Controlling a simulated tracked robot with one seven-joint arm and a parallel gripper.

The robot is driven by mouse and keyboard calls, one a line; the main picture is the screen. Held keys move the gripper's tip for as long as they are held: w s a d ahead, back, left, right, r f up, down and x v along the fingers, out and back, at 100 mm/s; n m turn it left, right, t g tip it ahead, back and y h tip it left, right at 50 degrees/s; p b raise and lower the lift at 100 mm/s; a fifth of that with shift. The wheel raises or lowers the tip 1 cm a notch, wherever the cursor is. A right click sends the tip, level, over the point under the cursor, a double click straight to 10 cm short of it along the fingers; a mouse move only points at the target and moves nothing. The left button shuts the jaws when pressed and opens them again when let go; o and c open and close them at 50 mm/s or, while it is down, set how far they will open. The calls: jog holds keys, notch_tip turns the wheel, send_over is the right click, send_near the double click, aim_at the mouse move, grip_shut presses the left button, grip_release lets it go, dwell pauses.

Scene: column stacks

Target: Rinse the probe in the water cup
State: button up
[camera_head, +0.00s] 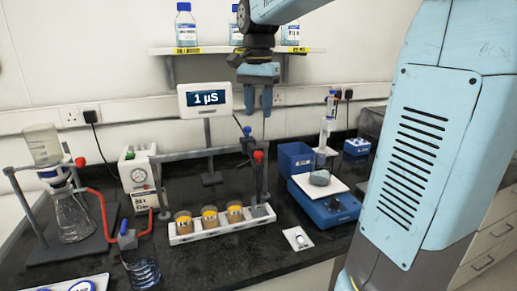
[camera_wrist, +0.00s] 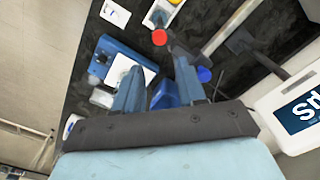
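My gripper (camera_head: 259,100) hangs fingers-down in front of the wall shelf, above the rack area. Its two fingers are apart with nothing between them; the wrist view shows them apart too (camera_wrist: 160,85). A blue-topped fitting (camera_head: 247,132), possibly the probe, stands at the rail near the meter, below and left of my gripper. A blue knob (camera_wrist: 204,74) shows right of the fingers in the wrist view. A clear glass cup (camera_head: 143,270) with bluish contents, likely the water cup, stands at the front left. A blue piece (camera_head: 127,237) rises at its rim; I cannot tell whether it is a handle or the probe.
A meter (camera_head: 207,98) reads 1 µS. A white rack (camera_head: 200,236) holds several small cups below a grey rail with a red-capped column (camera_head: 258,157). A blue stirrer (camera_head: 328,212) stands right. A flask (camera_head: 72,215) with red tubing stands left. The front counter is partly clear.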

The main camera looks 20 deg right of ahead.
aim_at(259, 152)
notch_tip(259, 152, down, 12)
dwell(0.5)
jog(key=shift+c, duration=0.2)
grip_shut()
jog(key=shift+r, duration=0.1)
